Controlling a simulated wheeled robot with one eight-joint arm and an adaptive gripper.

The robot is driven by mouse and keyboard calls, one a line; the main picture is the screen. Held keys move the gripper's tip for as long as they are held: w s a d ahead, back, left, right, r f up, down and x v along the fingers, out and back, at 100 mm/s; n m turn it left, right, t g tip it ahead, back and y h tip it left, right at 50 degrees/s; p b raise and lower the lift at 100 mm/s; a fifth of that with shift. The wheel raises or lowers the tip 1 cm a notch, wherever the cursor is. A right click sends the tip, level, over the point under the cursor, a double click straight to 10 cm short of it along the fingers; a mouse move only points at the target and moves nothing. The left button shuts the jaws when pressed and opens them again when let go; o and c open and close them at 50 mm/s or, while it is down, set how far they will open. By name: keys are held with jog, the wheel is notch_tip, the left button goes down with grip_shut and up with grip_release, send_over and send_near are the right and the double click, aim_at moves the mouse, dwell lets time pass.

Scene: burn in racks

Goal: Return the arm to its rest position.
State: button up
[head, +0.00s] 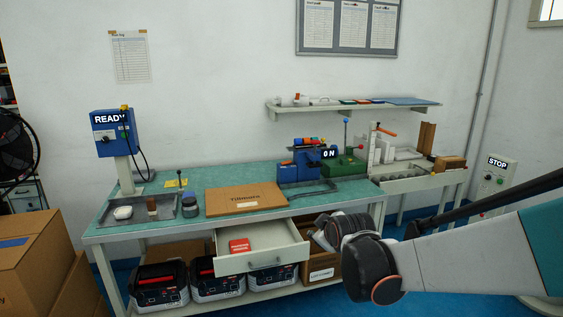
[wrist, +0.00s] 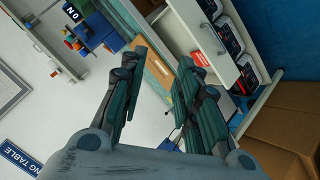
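My gripper (wrist: 163,58) shows in the wrist view with its two dark green-padded fingers apart and nothing between them. The workbench, its open drawer and the board on it show beyond the fingers, apart from them. In the head view my arm comes in from the right, and a dark rounded joint of it stands in front of the bench's lower right part. I cannot make out the fingers in the head view.
The green-topped workbench (head: 160,220) holds a brown board (head: 245,199) and a blue device (head: 300,170). Its white drawer (head: 262,262) is pulled out with a red box (head: 239,245) inside. Cardboard boxes (head: 35,262) stand at left. A STOP panel (head: 494,183) is on the right wall.

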jog(key=s+d+m+g, duration=0.2)
jog(key=s+d+m, duration=0.2)
jog(key=s, duration=1.2)
jog(key=s+d+m+g+h, duration=0.1)
jog(key=s+d+m, duration=0.3)
jog(key=s, duration=1.3)
jog(key=shift+d+r+m+g, duration=0.4)
jog(key=shift+m+g, duration=0.2)
jog(key=shift+m, duration=0.4)
